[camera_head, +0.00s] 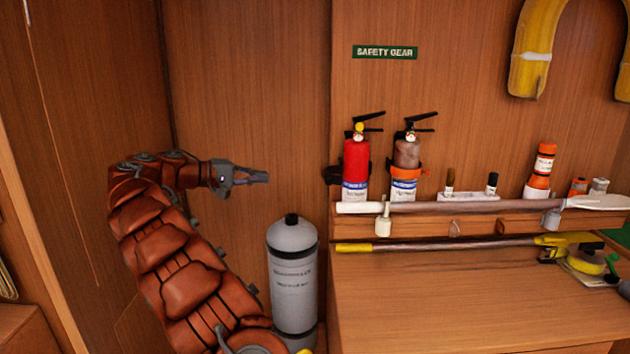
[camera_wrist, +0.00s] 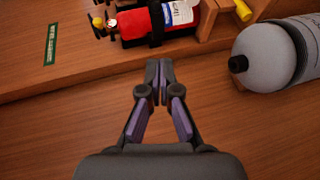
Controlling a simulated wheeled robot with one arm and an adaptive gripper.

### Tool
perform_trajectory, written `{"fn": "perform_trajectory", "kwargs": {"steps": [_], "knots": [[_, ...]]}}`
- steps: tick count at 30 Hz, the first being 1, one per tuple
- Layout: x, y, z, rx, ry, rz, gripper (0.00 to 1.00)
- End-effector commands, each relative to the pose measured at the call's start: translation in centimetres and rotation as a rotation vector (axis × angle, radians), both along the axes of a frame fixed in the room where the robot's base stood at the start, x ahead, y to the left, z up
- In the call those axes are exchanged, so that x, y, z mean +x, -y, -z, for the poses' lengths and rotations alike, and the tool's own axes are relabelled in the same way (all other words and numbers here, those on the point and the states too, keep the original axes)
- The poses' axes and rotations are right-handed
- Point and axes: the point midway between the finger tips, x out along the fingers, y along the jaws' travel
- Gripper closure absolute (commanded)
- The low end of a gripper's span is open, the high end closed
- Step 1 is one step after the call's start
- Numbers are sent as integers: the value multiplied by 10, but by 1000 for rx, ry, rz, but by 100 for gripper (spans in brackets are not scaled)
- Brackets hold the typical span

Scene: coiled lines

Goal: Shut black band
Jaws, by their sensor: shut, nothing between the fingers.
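The red fire extinguisher (camera_head: 356,160) stands upright at the left end of the shelf and lies sideways in the wrist view (camera_wrist: 185,18). The black band (camera_head: 332,175) sticks out at its left side, and I see no black strap across the extinguisher's front in the head view. In the wrist view the black band (camera_wrist: 157,25) shows against the extinguisher's side; its latch cannot be made out. My gripper (camera_head: 268,177) is left of the band, apart from it, at about its height in the picture. Its fingertips (camera_wrist: 159,66) are together and empty.
A brown extinguisher (camera_head: 406,152) with an orange band (camera_head: 408,171) stands to the right. A grey cylinder (camera_head: 292,275) stands below my gripper. A long white-ended pole (camera_head: 470,206) runs along the shelf front. The wooden wall behind my gripper is bare.

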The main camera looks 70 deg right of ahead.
Motion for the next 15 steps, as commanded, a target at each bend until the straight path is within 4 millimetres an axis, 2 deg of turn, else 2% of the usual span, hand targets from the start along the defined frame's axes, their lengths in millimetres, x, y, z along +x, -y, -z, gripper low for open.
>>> {"fn": "perform_trajectory", "kwargs": {"steps": [1,6,15], "knots": [[0,11,3,-19,1,11,100],[-2,32,6,-72,10,36,100],[-11,48,8,-95,14,50,100]]}}
